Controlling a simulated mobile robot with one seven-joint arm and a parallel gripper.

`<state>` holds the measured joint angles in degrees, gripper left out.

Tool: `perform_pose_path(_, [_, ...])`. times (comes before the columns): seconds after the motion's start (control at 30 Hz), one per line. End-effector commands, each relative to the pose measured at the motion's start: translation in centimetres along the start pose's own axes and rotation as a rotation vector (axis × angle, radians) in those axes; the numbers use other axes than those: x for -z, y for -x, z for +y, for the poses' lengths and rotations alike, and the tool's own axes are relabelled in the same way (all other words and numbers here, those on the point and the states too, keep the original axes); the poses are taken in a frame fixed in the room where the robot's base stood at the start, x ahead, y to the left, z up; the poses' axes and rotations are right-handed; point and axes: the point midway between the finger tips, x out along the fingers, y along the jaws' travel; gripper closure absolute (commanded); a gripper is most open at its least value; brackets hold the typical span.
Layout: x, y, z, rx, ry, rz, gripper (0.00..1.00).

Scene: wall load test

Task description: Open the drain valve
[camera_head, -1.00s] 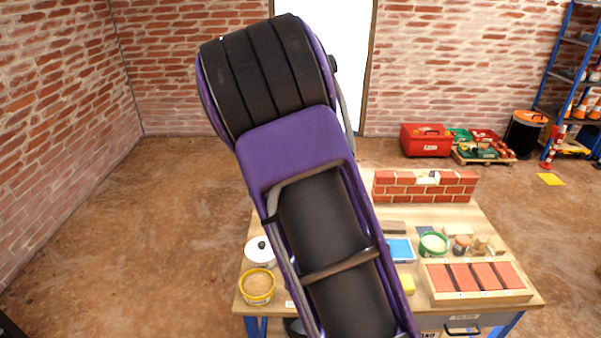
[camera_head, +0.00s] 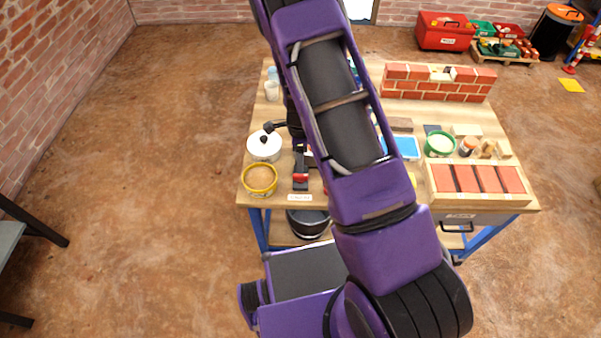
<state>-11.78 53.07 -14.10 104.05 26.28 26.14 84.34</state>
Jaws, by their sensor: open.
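A small black fitting with a red part (camera_head: 301,168) stands at the table's front left, above a small white label (camera_head: 299,198). It looks like the drain valve, but my arm hides its right side and I cannot tell how its handle is set. My purple arm crosses the middle of the view. Dark parts that look like my gripper (camera_head: 286,124) show just left of the forearm, behind the fitting and beside the white pot. The jaws are open but mostly hidden, and I see nothing held in them.
A white lidded pot (camera_head: 264,150) and a yellow-rimmed tub (camera_head: 260,181) stand left of the fitting. A dark bucket (camera_head: 307,223) sits below the tabletop. A brick wall (camera_head: 438,84), a green tub (camera_head: 440,144) and a brick tray (camera_head: 478,199) occupy the right. Floor on the left is mostly clear.

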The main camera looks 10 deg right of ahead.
Motion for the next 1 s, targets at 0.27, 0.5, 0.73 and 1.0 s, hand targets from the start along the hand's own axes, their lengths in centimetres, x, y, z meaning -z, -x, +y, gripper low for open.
perform_pose_path(0.27, [0.0,-5.0,0.0,-0.001,0.001,0.001,0.49])
perform_pose_path(0.5, [0.0,-6.5,0.0,0.001,0.001,0.001,0.49])
perform_pose_path(0.73, [0.0,-6.5,0.0,0.001,0.001,0.001,0.49])
perform_pose_path(1.0, [0.0,-6.5,0.0,0.001,0.001,0.000,0.94])
